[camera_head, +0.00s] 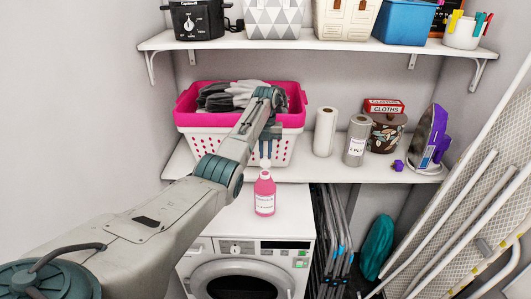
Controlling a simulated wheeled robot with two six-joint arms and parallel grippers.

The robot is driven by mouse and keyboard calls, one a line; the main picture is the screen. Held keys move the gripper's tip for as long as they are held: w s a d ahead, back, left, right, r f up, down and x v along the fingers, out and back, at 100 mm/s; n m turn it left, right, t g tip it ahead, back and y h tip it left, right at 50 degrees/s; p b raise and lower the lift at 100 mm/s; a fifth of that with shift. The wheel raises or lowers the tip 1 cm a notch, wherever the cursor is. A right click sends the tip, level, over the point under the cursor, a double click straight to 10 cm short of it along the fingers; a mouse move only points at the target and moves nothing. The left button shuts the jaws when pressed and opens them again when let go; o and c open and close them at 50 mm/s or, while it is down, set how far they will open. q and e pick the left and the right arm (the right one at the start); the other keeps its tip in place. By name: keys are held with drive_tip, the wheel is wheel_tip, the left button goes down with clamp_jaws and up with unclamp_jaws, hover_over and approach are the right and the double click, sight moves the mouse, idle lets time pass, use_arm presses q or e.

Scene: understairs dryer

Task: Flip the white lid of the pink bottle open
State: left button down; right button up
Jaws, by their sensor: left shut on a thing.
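The pink bottle (264,196) stands upright on top of the white washer-dryer, with a pale label on its front. Its white lid (265,163) is at the top, just under my left gripper (266,149). My left gripper points down from above and is shut on the white lid. The fingers partly hide the lid, and its exact tilt is too small to tell. My right gripper is not in view.
A pink-and-white basket (187,119) with grey cloths stands on the shelf behind. Paper rolls (324,132), a patterned pot (386,134) and a purple iron (429,138) stand to its right. An ironing board (475,185) leans at the right. The machine's top (294,207) around the bottle is clear.

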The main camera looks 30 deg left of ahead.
use_arm(q)
drive_tip(key=shift+f, duration=0.15)
idle(0.3)
drive_tip(key=c, duration=1.4)
unclamp_jaws()
drive_tip(key=shift+o, duration=0.2)
drive_tip(key=shift+w+r+b, duration=0.1)
drive_tip(key=shift+r+b, duration=0.3)
drive_tip(key=shift+r, duration=0.1)
wheel_tip(320, 180, up, 10)
drive_tip(key=w+b, duration=0.1)
drive_tip(key=b, duration=0.3)
drive_tip(key=shift+a+f, duration=0.15)
drive_tip(key=shift+a, duration=0.2)
drive_tip(key=shift+f, duration=0.15)
